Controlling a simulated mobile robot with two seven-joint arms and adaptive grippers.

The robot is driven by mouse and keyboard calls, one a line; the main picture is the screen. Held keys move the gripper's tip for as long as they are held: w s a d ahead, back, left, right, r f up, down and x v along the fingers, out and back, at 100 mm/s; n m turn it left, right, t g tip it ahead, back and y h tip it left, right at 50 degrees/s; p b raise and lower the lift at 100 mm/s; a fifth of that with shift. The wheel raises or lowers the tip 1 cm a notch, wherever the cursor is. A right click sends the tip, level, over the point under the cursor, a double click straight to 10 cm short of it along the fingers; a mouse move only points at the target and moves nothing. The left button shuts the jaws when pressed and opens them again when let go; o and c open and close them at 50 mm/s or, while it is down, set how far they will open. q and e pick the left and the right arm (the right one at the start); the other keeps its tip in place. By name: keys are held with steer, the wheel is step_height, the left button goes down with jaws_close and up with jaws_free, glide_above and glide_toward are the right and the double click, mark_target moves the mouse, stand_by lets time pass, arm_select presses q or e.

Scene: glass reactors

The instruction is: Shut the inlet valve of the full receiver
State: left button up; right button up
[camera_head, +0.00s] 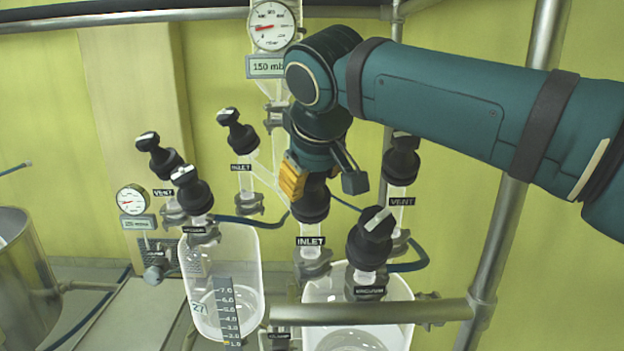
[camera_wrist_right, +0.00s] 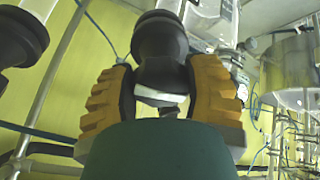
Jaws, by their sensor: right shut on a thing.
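The right receiver (camera_head: 405,318) is a clear glass vessel behind a metal rail, with its lower part out of the frame. Its black inlet valve (camera_head: 312,207) stands above a label reading INLET. My right gripper (camera_head: 316,183) comes down on this valve from above, its yellow-padded fingers around the knob. In the right wrist view the gripper (camera_wrist_right: 163,90) is shut on the black knob (camera_wrist_right: 160,45), which has a white mark. The left receiver (camera_head: 250,262) has a numbered scale, and its own inlet valve (camera_head: 237,133) stands free. I cannot tell the right receiver's level. My left gripper is not in view.
Vacuum valve (camera_head: 370,240) and vent valve (camera_head: 401,162) stand close to the gripped knob. A gauge (camera_head: 272,26) with a 150 mbar display is behind my arm. A metal rail (camera_head: 370,312) crosses in front, and a post (camera_head: 510,210) rises at the right.

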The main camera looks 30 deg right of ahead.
steer(key=shift+m, duration=0.6)
steer(key=o, duration=1.2)
steer(key=v, duration=1.2)
steer(key=shift+a, duration=0.15)
